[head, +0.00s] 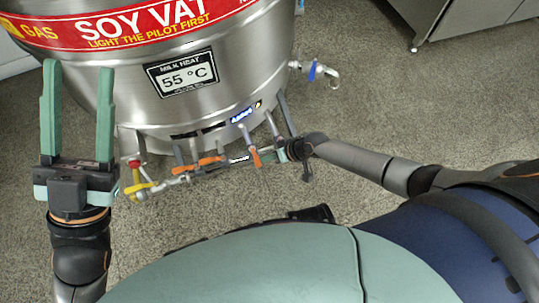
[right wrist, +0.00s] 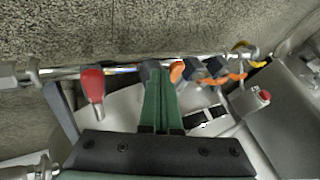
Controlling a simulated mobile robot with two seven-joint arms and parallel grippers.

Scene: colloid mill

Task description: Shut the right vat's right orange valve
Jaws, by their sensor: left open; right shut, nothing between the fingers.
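One steel vat (head: 205,95) shows, labelled SOY VAT; the head view does not show whether it is the right one. A pipe with several orange handles runs along its lower front. The rightmost orange valve handle (head: 254,157) stands across the pipe; it also shows in the right wrist view (right wrist: 177,72). My right gripper (head: 274,153) is shut and empty, its fingertips (right wrist: 160,68) close beside this handle. Whether they touch it, I cannot tell. My left gripper (head: 78,110) is open and empty at the vat's left.
Two other orange handles (head: 180,170) (head: 211,160) lie roughly along the pipe, with a yellow handle (head: 137,187) at its left end. A blue-handled tap (head: 313,70) juts from the vat's right.

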